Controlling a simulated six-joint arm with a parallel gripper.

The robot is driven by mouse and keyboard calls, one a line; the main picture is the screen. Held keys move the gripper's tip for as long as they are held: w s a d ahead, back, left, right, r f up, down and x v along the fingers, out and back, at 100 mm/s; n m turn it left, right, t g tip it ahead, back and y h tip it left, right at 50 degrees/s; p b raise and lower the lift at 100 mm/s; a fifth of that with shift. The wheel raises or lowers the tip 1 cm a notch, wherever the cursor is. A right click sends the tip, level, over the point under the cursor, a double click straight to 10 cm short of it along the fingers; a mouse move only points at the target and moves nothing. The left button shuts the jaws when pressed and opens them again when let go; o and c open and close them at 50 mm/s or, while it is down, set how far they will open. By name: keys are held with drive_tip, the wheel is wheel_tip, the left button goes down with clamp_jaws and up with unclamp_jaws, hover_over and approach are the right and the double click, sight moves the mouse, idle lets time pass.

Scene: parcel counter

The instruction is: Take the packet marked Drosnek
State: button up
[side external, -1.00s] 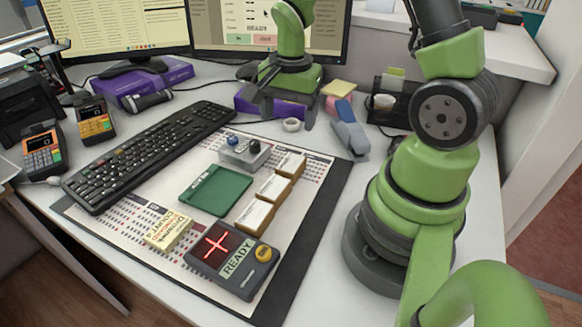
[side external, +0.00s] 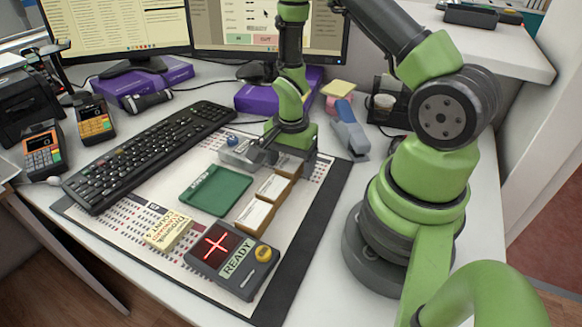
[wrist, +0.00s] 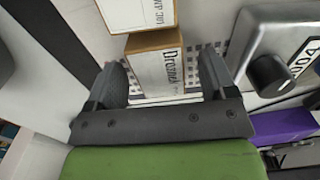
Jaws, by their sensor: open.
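The packet marked Drosnek (wrist: 155,72) is a small brown box with a white label, in the middle of the wrist view. In the side view it is the farthest of three boxes in a row (side external: 290,166), partly hidden by my gripper. My gripper (side external: 280,160) is low at that far end. In the wrist view my gripper (wrist: 163,72) is open, with one finger on each side of the Drosnek packet and gaps beside it. Whether the fingers reach down to its full height I cannot tell.
Another packet (wrist: 138,12) sits right beside the Drosnek one, and a third box (side external: 254,215) is nearest the front. A grey box with knobs (side external: 240,152) stands close by on the left. A green tray (side external: 216,190) and a READY device (side external: 230,262) lie on the mat.

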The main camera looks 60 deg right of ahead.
drive_tip(key=shift+f, duration=0.4)
drive_tip(key=c, duration=1)
drive_tip(key=shift+c, duration=0.2)
drive_tip(key=shift+r, duration=0.15)
